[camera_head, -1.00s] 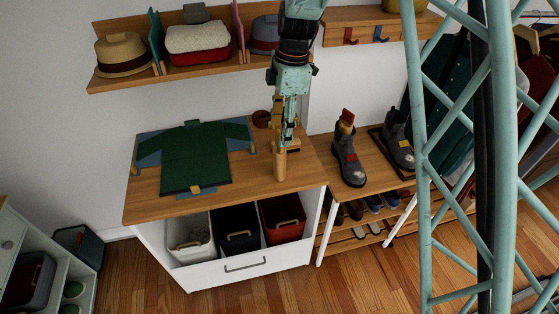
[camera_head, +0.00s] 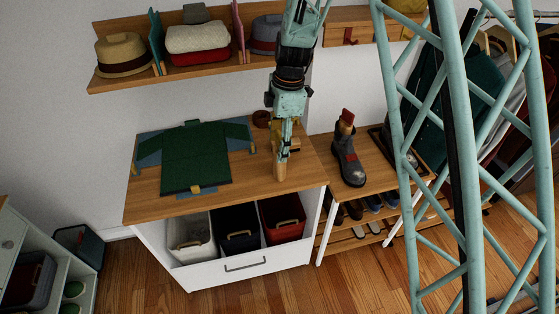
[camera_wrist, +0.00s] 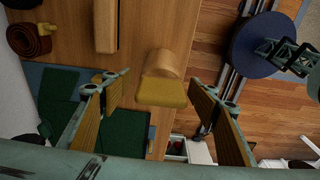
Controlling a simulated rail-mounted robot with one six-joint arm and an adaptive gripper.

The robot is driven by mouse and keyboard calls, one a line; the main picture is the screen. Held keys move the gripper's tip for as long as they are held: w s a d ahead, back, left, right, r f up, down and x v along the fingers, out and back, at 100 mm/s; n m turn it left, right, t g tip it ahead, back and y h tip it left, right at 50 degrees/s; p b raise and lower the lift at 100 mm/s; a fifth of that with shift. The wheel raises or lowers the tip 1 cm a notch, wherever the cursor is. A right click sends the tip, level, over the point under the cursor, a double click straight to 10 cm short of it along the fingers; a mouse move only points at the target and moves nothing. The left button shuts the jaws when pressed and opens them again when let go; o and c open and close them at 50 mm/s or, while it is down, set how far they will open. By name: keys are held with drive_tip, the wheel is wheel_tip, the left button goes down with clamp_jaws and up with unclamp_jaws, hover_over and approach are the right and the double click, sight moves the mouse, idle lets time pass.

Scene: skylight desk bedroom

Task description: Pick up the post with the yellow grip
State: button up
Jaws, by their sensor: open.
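The post (camera_head: 280,173) is a short, light wooden cylinder standing near the right front of the desk top. Its upper part is hidden behind my gripper in the head view. In the wrist view the post (camera_wrist: 178,60) carries a yellow grip (camera_wrist: 163,92) on the end towards the camera. My gripper (camera_head: 283,155) points down over the post. In the wrist view my gripper (camera_wrist: 160,88) is open, one finger on each side of the yellow grip, with a gap visible on both sides. I cannot tell the exact height of the fingertips against the grip.
A green folded shirt (camera_head: 195,160) lies on the desk (camera_head: 150,205), left of the post. A rolled brown belt (camera_wrist: 28,40) and a wooden block (camera_wrist: 105,25) lie behind. Several bins sit below. A dark boot (camera_head: 348,160) stands on the bench to the right.

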drive_tip(key=shift+s+a+f+p, duration=0.1)
drive_tip(key=shift+f+p, duration=0.1)
drive_tip(key=shift+f, duration=1.1)
drive_tip(key=shift+s+a+f+p, duration=0.1)
drive_tip(key=shift+f+p, duration=0.05)
drive_tip(key=shift+f, duration=1.1)
drive_tip(key=shift+c, duration=0.2)
drive_tip(key=c, duration=1)
drive_tip(key=shift+w+r, duration=0.1)
drive_tip(key=shift+r, duration=0.05)
drive_tip(key=shift+r, duration=1.65)
drive_tip(key=s+d+b, duration=0.1)
drive_tip(key=s+d, duration=0.1)
drive_tip(key=s, duration=0.3)
drive_tip(key=s+d+r+b, duration=0.1)
drive_tip(key=s+d, duration=0.1)
drive_tip(key=s, duration=0.3)
drive_tip(key=s+d+b, duration=0.1)
drive_tip(key=s+d, duration=0.1)
drive_tip(key=s, duration=0.3)
drive_tip(key=shift+r, duration=0.2)
